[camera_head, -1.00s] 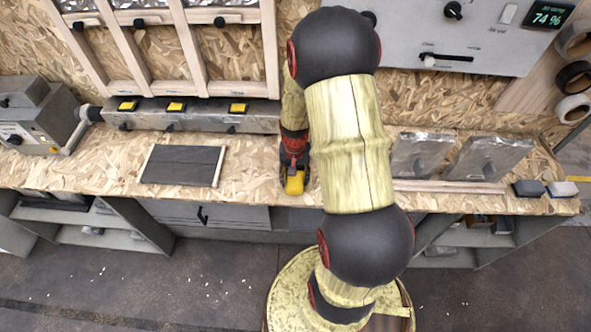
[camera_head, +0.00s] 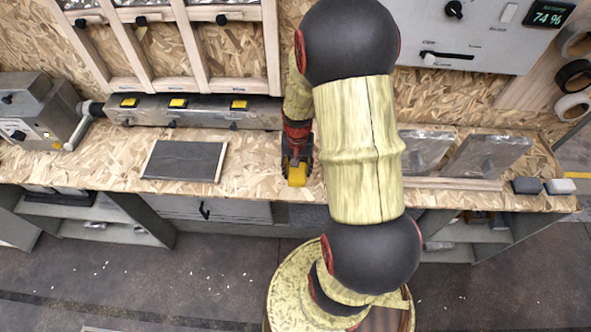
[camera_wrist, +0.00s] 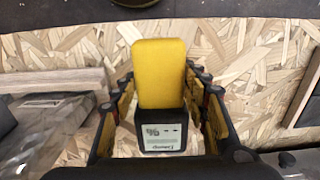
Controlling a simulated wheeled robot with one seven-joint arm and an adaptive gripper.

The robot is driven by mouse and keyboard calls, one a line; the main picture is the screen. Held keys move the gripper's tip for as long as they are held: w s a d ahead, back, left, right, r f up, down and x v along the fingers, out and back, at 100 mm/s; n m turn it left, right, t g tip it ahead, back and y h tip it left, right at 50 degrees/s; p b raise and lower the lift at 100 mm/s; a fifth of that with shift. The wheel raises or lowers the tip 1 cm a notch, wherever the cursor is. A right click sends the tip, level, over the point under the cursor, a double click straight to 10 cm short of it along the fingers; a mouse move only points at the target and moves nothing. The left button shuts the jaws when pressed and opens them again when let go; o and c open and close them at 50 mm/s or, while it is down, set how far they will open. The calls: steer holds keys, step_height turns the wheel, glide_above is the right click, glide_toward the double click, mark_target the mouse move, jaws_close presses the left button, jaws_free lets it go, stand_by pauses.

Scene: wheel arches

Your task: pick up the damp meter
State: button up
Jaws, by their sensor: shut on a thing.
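The damp meter (camera_wrist: 160,75) is yellow with a black end that bears a small pale display. In the wrist view it lies between the two fingers of my gripper (camera_wrist: 163,118), which is shut on it. In the head view the yellow end of the damp meter (camera_head: 297,175) shows below my gripper (camera_head: 297,158), over the front part of the chipboard bench (camera_head: 255,165). I cannot tell for sure whether the meter touches the bench. My arm hides part of the bench to the right.
A dark framed panel (camera_head: 184,161) lies on the bench to the left. A dark block (camera_head: 526,185) and a pale block (camera_head: 560,186) lie at the right end. A metal rail with yellow switches (camera_head: 190,112) runs along the back.

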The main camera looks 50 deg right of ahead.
steer(key=s+r, duration=0.1)
steer(key=s+a+r, duration=0.1)
steer(key=r, duration=0.1)
steer(key=s+r+p, duration=0.1)
steer(key=r, duration=0.1)
steer(key=shift+s+a, duration=0.15)
steer(key=shift+a, duration=0.1)
steer(key=s+a+r+p, duration=0.2)
steer(key=s+a+r, duration=0.1)
steer(key=s, duration=0.4)
step_height(320, 180, up, 8)
steer(key=s+p, duration=0.1)
steer(key=p, duration=0.5)
steer(key=shift+a+r+p, duration=0.15)
steer(key=shift+a+p, duration=0.1)
steer(key=shift+p, duration=0.05)
steer(key=shift+s, duration=0.1)
